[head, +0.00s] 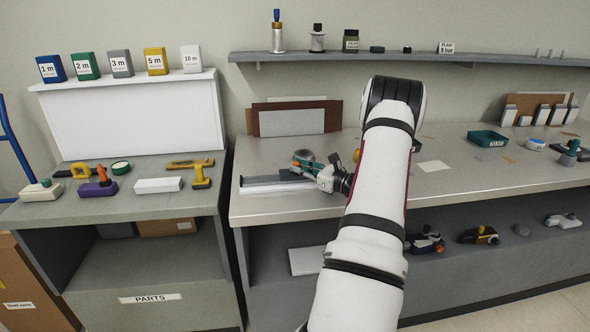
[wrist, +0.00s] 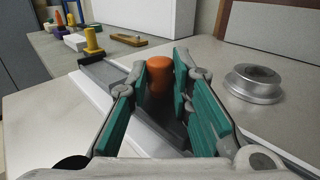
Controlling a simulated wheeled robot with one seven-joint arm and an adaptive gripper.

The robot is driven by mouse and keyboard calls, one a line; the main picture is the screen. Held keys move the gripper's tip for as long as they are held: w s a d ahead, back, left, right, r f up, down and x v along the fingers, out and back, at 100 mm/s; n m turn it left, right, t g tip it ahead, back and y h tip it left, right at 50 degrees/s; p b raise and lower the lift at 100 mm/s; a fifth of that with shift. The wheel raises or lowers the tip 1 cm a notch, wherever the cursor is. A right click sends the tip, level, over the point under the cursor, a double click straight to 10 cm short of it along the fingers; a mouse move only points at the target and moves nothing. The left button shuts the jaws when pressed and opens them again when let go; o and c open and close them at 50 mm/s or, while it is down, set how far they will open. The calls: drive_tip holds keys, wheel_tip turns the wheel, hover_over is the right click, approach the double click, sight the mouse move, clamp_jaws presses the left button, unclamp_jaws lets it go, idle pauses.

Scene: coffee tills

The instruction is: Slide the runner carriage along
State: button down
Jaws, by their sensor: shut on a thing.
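A long pale rail (head: 268,185) with a dark grey strip lies on the middle bench and runs left from my gripper (head: 306,167). In the wrist view, an orange knob (wrist: 159,76) stands upright between the green pads of my gripper (wrist: 157,66), which is shut on it. The knob appears to belong to the runner carriage; the carriage's body below it is largely hidden by my fingers.
A silver round flanged piece (wrist: 254,83) stands on the bench right of my fingers in the wrist view. Boards (head: 293,120) lean on the wall behind the rail. A gap separates this bench from the left bench (head: 140,207). A green tray (head: 488,138) stands far right.

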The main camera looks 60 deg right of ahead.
drive_tip(key=shift+s+d+r, duration=0.1)
drive_tip(key=shift+s+d, duration=1.25)
drive_tip(key=shift+s, duration=0.25)
drive_tip(key=shift+s+d+r, duration=0.1)
drive_tip(key=shift+s+d, duration=1.25)
drive_tip(key=shift+s, duration=0.25)
drive_tip(key=shift+s+d, duration=0.75)
drive_tip(key=shift+s, duration=0.1)
drive_tip(key=c, duration=1.4)
unclamp_jaws()
drive_tip(key=shift+f, duration=0.1)
drive_tip(key=shift+o, duration=0.2)
drive_tip(key=shift+w+a, duration=0.1)
drive_tip(key=s, duration=0.8)
drive_tip(key=s+a, duration=0.1)
drive_tip(key=s, duration=0.3)
